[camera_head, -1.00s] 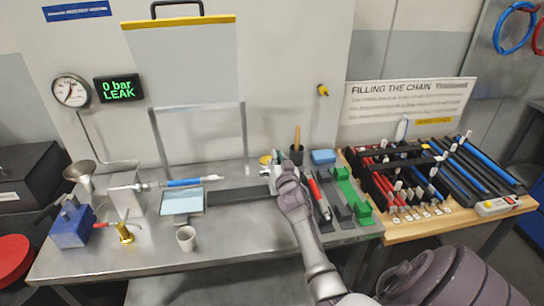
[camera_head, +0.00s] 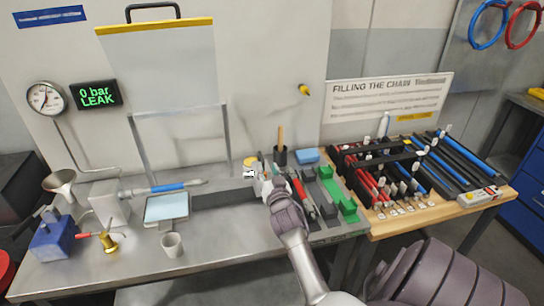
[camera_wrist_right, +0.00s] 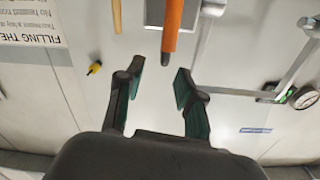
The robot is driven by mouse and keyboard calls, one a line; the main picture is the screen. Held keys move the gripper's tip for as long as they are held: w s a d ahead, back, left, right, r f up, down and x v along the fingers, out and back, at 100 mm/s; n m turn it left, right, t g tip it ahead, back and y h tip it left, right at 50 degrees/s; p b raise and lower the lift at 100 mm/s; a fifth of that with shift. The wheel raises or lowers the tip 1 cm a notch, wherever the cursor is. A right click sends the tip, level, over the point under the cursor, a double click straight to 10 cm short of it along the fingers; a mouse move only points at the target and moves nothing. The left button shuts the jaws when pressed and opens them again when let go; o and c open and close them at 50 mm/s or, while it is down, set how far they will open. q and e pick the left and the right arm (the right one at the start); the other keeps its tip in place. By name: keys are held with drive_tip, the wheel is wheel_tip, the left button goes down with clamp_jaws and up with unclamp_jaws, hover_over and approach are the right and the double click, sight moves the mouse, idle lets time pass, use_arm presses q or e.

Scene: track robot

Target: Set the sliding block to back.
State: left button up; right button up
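My right gripper (camera_head: 260,178) is over the bench at the right end of a dark flat strip (camera_head: 225,199). In the right wrist view its two fingers (camera_wrist_right: 157,82) are spread apart with nothing between them. Ahead of them is a grey block (camera_wrist_right: 178,12) with an orange bar (camera_wrist_right: 170,38) pointing toward the gap, its tip short of the fingers. This looks like the sliding block. In the head view I cannot make it out, as my gripper and wrist cover that spot. My left gripper is in neither view.
The front middle bench is clear.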

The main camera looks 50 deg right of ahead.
drive_tip(key=v, duration=0.5)
drive_tip(key=shift+s, duration=0.2)
idle(0.3)
